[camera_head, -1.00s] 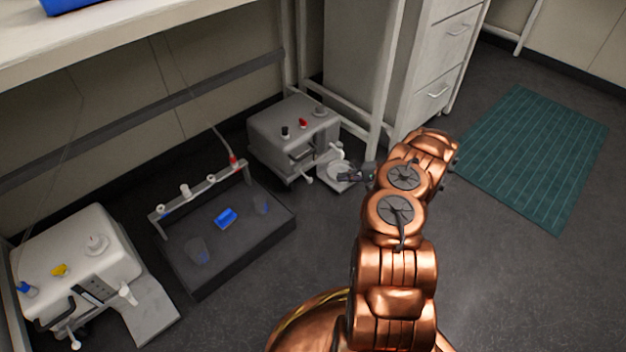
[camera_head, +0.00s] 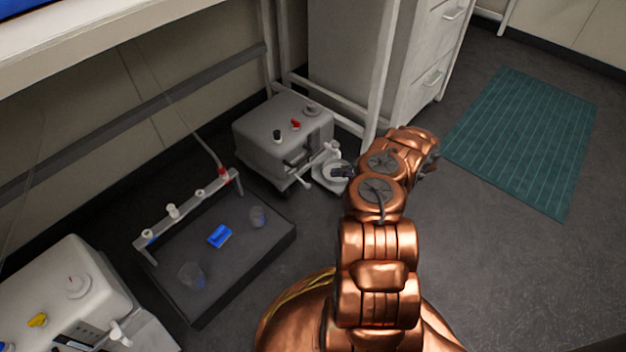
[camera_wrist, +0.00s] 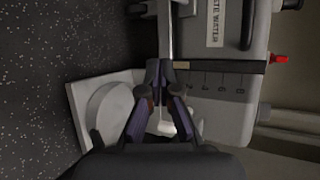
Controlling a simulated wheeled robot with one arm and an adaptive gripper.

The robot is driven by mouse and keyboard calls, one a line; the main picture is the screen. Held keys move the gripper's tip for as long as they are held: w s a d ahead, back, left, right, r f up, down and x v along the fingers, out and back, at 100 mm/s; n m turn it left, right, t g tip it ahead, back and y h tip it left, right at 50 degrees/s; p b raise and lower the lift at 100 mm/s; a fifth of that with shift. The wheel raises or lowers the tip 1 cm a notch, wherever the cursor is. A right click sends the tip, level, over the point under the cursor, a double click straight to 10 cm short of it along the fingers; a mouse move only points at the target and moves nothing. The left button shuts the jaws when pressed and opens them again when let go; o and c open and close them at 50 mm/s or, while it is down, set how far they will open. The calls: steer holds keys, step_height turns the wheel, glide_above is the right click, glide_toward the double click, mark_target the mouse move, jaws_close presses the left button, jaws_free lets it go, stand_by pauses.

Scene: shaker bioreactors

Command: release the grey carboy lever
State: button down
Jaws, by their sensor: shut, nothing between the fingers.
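The grey carboy (camera_head: 270,150) stands on the floor below the bench. My gripper (camera_head: 344,173) is by the tap, partly hidden by my arm. In the wrist view, my gripper (camera_wrist: 164,72) has its fingertips together, in front of the carboy's graduated face (camera_wrist: 215,88). A white piece shows between the finger bases, partly hidden; I cannot tell if it is the lever or if the gripper touches it.
A white carboy (camera_head: 62,285) stands at the lower left. A dark tray (camera_head: 245,262) with a blue block (camera_head: 219,236) and clear cups lies between the carboys, with a tap rail (camera_head: 190,205) behind it. A drawer cabinet (camera_head: 425,75) stands behind; open floor lies right, with a green mat (camera_head: 525,140).

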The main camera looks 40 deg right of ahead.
mark_target(301, 181)
steer(key=w+a+f+b, duration=0.2)
steer(key=a+b, duration=0.3)
steer(key=a, duration=0.3)
steer(key=shift+w+a+f+b, duration=0.15)
steer(key=shift+w+f+b, duration=0.25)
steer(key=shift+w, duration=0.4)
steer(key=shift+r, duration=0.15)
steer(key=shift+r+g+p, duration=0.1)
steer(key=shift+g+p, duration=0.2)
steer(key=shift+p, duration=0.4)
steer(key=shift+r+g+p, duration=0.25)
steer(key=shift+g+p, duration=0.05)
steer(key=shift+p, duration=0.35)
